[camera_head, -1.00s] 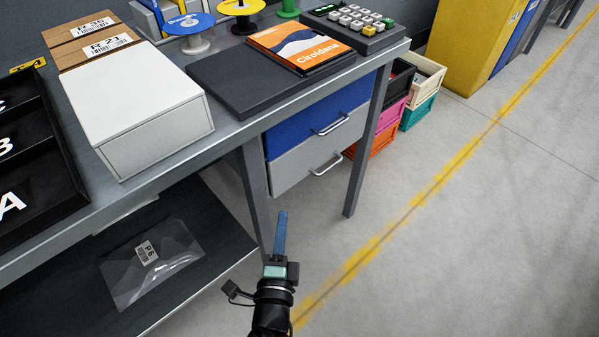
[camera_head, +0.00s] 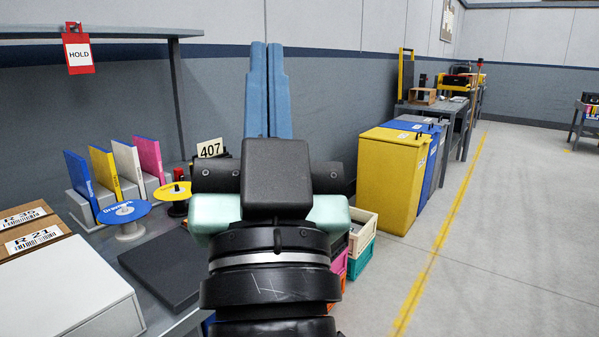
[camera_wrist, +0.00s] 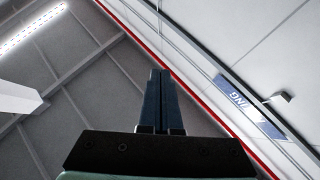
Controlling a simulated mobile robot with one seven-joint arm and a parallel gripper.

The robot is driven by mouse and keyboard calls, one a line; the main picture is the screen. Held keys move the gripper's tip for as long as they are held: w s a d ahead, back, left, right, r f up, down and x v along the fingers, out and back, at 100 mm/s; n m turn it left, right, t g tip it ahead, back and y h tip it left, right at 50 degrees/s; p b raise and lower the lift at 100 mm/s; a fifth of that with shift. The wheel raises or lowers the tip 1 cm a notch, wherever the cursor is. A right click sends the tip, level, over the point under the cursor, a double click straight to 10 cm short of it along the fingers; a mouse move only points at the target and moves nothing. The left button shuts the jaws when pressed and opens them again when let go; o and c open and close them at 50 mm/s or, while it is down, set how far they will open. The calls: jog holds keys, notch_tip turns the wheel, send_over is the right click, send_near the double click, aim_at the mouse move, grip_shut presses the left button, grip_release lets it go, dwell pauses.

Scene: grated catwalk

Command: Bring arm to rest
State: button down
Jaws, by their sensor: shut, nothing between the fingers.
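My gripper (camera_head: 267,92) is raised in the middle of the head view, its two blue fingers together and pointing up. Nothing is between them. My wrist and the dark gripper body fill the lower middle and hide part of the bench behind. In the wrist view my gripper (camera_wrist: 159,75) is shut, and its fingers point toward the ceiling and upper wall. It touches nothing that I can see.
The workbench at left holds a white box (camera_head: 72,287), a dark flat slab (camera_head: 165,268), spools (camera_head: 124,212) and upright binders (camera_head: 103,171). A red HOLD tag (camera_head: 78,50) hangs from a shelf. Yellow bin (camera_head: 393,178) stands right; the floor (camera_head: 510,230) there is clear.

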jog(key=s+d+r+t+h, duration=0.1)
jog(key=s+d+r+h, duration=0.15)
jog(key=s+r, duration=0.25)
notch_tip(320, 180, up, 25)
jog(key=p, duration=2.6)
jog(key=shift+w, duration=0.25)
jog(key=shift+a, duration=0.1)
